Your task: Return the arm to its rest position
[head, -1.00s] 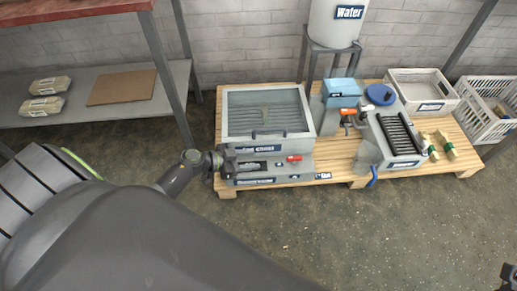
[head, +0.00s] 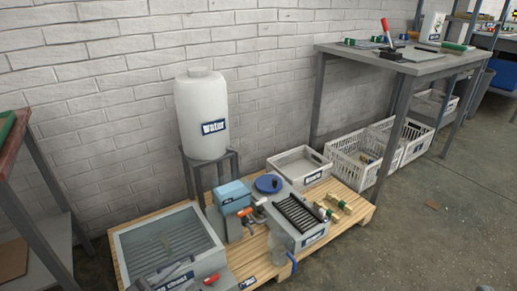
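My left gripper (head: 138,286) barely shows at the bottom edge, by the front left corner of the grey chest (head: 122,247). Its fingers are mostly cut off, so I cannot tell whether it is open or shut or whether it touches the chest. The chest has a clear lid with a dark handle (head: 178,268) and a red valve lever (head: 211,279) in front. A small dark tip at the bottom right edge seems to be part of my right gripper (head: 485,288); its fingers cannot be made out.
A white water tank (head: 203,115) stands behind. White crates (head: 353,162) sit under a grey table (head: 420,65).

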